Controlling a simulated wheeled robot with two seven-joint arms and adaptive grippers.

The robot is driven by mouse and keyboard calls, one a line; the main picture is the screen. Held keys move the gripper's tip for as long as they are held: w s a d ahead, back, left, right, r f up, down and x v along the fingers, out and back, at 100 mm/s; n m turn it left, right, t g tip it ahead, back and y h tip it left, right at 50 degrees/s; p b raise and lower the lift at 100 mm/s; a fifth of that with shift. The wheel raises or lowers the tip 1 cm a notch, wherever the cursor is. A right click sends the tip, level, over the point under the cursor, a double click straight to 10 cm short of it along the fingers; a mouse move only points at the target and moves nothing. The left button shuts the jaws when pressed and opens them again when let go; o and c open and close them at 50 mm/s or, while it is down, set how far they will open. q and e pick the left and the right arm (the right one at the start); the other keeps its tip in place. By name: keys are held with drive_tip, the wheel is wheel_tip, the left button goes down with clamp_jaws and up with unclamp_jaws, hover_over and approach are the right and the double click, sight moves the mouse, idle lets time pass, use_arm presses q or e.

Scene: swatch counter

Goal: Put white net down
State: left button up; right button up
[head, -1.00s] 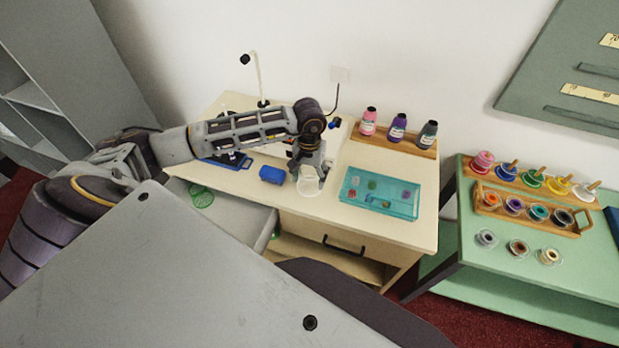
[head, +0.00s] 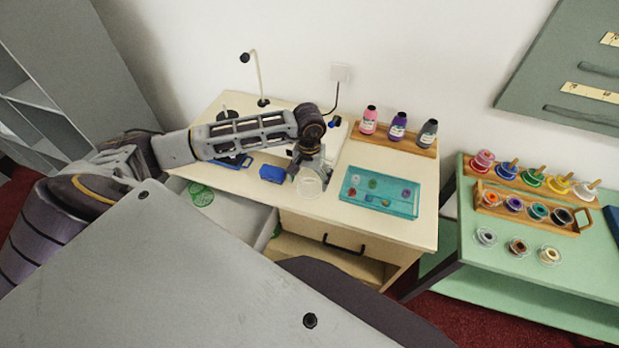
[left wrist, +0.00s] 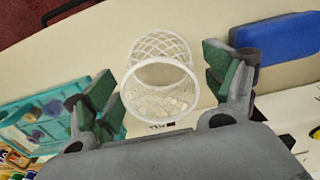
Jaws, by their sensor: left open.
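The white net (head: 309,184) stands on the cream desktop near its front edge, in the head view. In the left wrist view it is a white mesh cup (left wrist: 160,85) with an open round rim, between my spread fingers. My left gripper (head: 308,172) is open just above and behind the net. In the left wrist view the green-padded fingers (left wrist: 165,88) are apart on either side, with visible gaps to the mesh. My right gripper is not in view.
A blue block (head: 272,173) lies left of the net, and a teal tray (head: 380,208) of small items lies right. An open drawer (head: 236,222) with green nets (head: 201,195) is at front left. Bottles (head: 398,127) stand at the back.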

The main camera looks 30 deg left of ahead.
use_arm(q)
drive_tip(key=shift+r, duration=0.1)
idle(0.3)
drive_tip(key=shift+r, duration=0.2)
wheel_tip(320, 180, up, 12)
drive_tip(key=b, duration=0.2)
drive_tip(key=shift+f, duration=0.15)
drive_tip(key=shift+s+f, duration=0.1)
drive_tip(key=shift+s, duration=0.05)
idle(1.0)
